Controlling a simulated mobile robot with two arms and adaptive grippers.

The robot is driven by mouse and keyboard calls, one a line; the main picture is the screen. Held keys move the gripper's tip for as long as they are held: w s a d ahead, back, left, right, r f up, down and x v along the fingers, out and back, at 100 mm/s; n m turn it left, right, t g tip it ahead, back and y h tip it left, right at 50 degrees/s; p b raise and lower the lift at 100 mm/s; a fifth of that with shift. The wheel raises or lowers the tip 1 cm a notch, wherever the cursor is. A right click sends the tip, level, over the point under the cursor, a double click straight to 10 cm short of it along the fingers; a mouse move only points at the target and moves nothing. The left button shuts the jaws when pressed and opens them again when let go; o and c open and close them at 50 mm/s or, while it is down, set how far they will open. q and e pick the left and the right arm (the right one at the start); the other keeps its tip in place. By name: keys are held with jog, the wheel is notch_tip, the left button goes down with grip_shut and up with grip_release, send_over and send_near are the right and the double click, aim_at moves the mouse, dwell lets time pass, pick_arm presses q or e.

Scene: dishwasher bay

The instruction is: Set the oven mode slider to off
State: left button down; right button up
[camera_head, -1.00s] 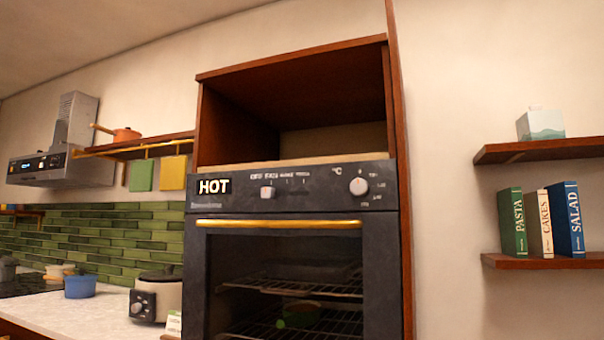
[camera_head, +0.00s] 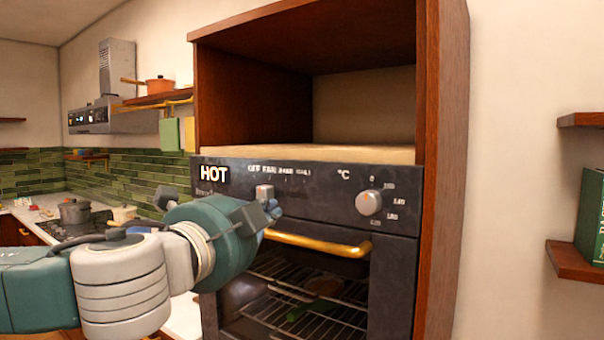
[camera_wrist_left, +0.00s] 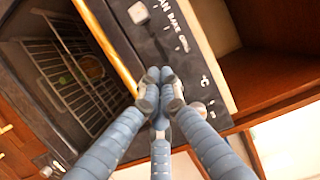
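The oven's mode slider (camera_head: 264,191) is a small grey knob on the dark control panel (camera_head: 325,195). It sits near the left end of the row of mode labels, apparently by FAN, though the small print is hard to read. It also shows at the top of the left wrist view (camera_wrist_left: 138,12). My left gripper (camera_head: 272,212) is in front of the panel, just below and right of the slider in the head view. In the left wrist view its fingertips (camera_wrist_left: 160,74) are together and empty, apart from the slider. My right gripper is out of view.
A round temperature knob (camera_head: 369,202) is on the panel's right. The gold oven door handle (camera_head: 318,244) runs just below the panel. An open wooden compartment (camera_head: 365,105) is above. A pot (camera_head: 75,211) stands on the hob at left.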

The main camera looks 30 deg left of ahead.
aim_at(265, 193)
pick_arm(q)
jog(key=w+p, duration=0.2)
jog(key=w, duration=0.1)
jog(key=w+a+p, duration=0.1)
jog(key=w+p, duration=0.2)
jog(key=w+a+p, duration=0.1)
jog(key=w+p, duration=0.2)
jog(key=shift+w+r, duration=0.3)
jog(key=shift+w, duration=0.05)
jog(key=a+p, duration=0.2)
jog(key=a, duration=0.1)
jog(key=shift+w+r, duration=0.1)
jog(key=shift+a, duration=0.55)
jog(key=shift+d, duration=0.1)
